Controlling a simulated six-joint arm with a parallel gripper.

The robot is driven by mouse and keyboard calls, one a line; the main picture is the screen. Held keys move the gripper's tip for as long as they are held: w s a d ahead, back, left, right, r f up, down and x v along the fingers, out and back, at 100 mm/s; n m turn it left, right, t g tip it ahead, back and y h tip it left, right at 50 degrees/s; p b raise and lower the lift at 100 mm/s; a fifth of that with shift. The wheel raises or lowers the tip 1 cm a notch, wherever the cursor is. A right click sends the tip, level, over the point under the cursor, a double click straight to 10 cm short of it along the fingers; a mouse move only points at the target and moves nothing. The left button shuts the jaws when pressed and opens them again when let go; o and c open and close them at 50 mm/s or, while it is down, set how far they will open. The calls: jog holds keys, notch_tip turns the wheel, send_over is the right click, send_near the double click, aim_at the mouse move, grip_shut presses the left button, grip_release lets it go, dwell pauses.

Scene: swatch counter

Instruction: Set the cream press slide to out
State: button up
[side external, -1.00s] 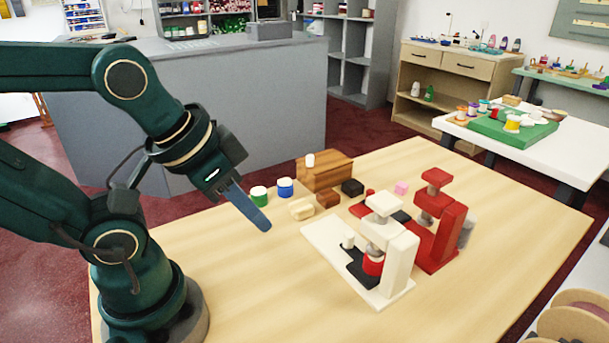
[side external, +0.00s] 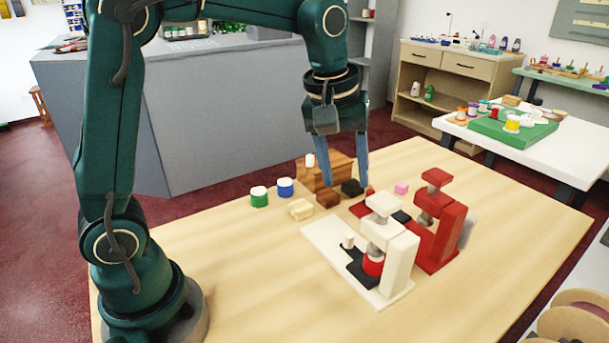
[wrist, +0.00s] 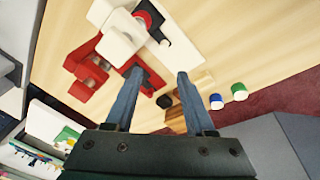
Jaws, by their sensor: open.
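The cream press (side external: 400,262) stands on its pale base near the middle of the table. A red, white-topped round piece (side external: 373,264) sits on the slide, beneath or close to the press head. In the wrist view the cream press (wrist: 122,36) is at the upper left, with the black slide (wrist: 158,34) partly showing. My gripper (side external: 348,186) is open and empty, pointing down above the area behind the press. Its two blue fingers also show apart in the wrist view (wrist: 160,72).
A red press (side external: 445,238) stands close behind the cream one. A wooden block (side external: 318,176), dark and brown small blocks, a cream block (side external: 301,209), a green pot (side external: 259,197) and a blue pot (side external: 285,188) lie to the left. The front table area is clear.

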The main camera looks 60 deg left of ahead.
jog(key=g, duration=0.2)
send_over(349, 234)
jog(key=shift+n, duration=0.4)
notch_tip(349, 234, down, 6)
jog(key=shift+w+r, duration=0.1)
jog(key=shift+r, duration=0.15)
notch_tip(349, 234, down, 3)
jog(key=shift+f, duration=0.2)
jog(key=shift+g, duration=0.3)
jog(key=shift+f, duration=2.7)
grip_shut()
jog(key=shift+r, duration=0.1)
